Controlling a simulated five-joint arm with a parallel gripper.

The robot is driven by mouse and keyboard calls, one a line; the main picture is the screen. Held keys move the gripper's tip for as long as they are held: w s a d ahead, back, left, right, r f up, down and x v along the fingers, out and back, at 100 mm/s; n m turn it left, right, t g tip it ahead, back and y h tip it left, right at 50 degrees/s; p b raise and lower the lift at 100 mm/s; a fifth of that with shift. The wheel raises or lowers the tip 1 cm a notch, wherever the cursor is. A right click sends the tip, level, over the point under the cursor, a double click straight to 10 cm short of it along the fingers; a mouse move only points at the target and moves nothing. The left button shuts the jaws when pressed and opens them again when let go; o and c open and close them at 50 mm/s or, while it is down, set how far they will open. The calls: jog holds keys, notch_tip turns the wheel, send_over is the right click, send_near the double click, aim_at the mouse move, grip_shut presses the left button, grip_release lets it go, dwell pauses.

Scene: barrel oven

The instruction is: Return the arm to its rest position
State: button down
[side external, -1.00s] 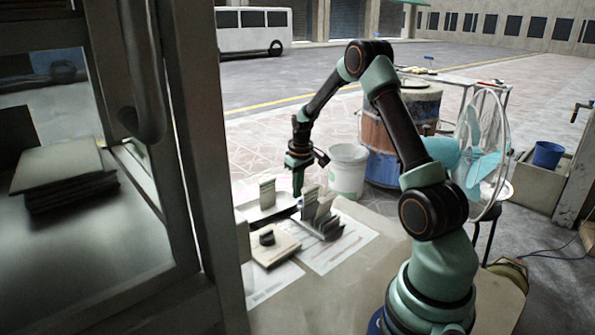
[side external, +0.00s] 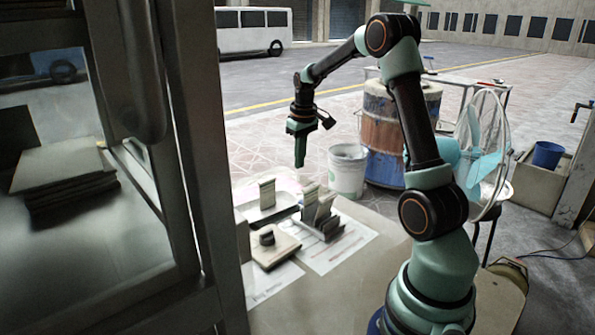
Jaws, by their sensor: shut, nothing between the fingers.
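My gripper (side external: 300,160) hangs at the end of my arm with its fingers pointing down. It is shut and empty, in the air above the worktop (side external: 375,275). Below it stand a small tray with an upright pale piece (side external: 267,193) and a dark rack holding several upright pale pieces (side external: 319,212). The gripper is clear of both. My arm is raised and bent, with its elbow high at the upper middle of the view.
A block with a dark knob (side external: 273,247) and printed sheets (side external: 338,250) lie on the worktop. A white bucket (side external: 347,172), a barrel oven (side external: 385,135) and a fan (side external: 483,150) stand behind. A metal-framed cabinet (side external: 190,150) fills the left.

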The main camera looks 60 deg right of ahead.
jog(key=shift+s+a+r, duration=0.1)
jog(key=shift+r, duration=0.7)
jog(key=s+a+r+n+t, duration=0.1)
jog(key=a+r, duration=0.3)
jog(key=a, duration=0.4)
jog(key=s+a+r+n+t, duration=0.1)
jog(key=s+a+r, duration=0.15)
jog(key=a, duration=0.55)
jog(key=s+a+t, duration=0.1)
jog(key=s+a, duration=0.2)
jog(key=a, duration=0.2)
jog(key=s+a+n+t+y, duration=0.1)
jog(key=s+a, duration=0.3)
jog(key=a, duration=0.2)
jog(key=shift+a+r, duration=0.25)
jog(key=shift+a, duration=0.05)
